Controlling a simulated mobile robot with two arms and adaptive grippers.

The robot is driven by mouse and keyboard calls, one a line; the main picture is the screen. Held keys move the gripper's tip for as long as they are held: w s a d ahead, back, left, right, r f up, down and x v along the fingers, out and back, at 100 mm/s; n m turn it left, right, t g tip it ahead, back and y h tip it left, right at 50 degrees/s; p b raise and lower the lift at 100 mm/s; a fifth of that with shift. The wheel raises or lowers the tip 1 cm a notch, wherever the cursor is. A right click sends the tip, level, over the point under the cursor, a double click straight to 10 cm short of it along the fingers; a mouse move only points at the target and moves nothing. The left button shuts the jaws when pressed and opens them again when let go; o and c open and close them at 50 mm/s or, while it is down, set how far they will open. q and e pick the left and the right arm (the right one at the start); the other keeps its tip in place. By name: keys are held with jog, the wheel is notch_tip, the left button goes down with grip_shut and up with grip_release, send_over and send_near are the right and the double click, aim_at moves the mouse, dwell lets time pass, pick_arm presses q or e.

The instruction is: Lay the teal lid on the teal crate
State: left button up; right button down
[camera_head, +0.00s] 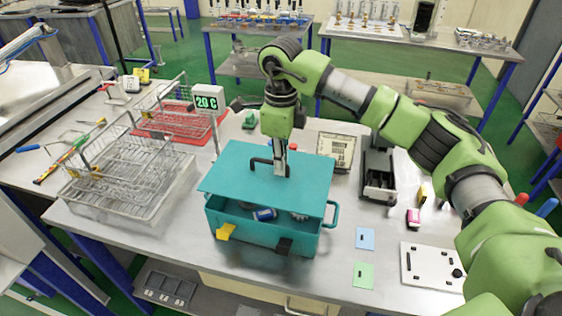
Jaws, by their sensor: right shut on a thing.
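The teal crate (262,234) stands on the metal table, with a handle at its right side and a yellow and a black latch on its front. The teal lid (230,176) is above the crate, set askew, with its front edge raised and a gap through which a blue item (264,213) shows inside. I cannot tell whether the lid's back edge touches the crate. My right gripper (281,170) points down and is shut on the lid's dark handle. My left gripper is not in view.
Wire baskets (130,175) stand to the left, near a temperature display (206,102). A black holder (378,178) and a scale (337,150) stand behind right. Blue and green cards (365,239) and a white plate (430,266) lie to the right.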

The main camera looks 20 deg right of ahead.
aim_at(280, 180)
jog(key=shift+w+f+b, duration=0.25)
jog(key=shift+f+b, duration=0.35)
jog(key=shift+f, duration=0.25)
jog(key=shift+f+b, duration=0.3)
jog(key=shift+f, duration=0.05)
jog(key=shift+s+f+b, duration=0.1)
jog(key=shift+f+b, duration=0.25)
jog(key=shift+f, duration=0.05)
notch_tip(280, 180, down, 2)
jog(key=shift+f+b, duration=0.2)
jog(key=shift+b, duration=0.65)
jog(key=shift+f, duration=0.3)
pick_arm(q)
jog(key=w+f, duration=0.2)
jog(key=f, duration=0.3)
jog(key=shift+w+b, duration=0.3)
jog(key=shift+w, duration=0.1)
pick_arm(e)
jog(key=shift+f, duration=0.15)
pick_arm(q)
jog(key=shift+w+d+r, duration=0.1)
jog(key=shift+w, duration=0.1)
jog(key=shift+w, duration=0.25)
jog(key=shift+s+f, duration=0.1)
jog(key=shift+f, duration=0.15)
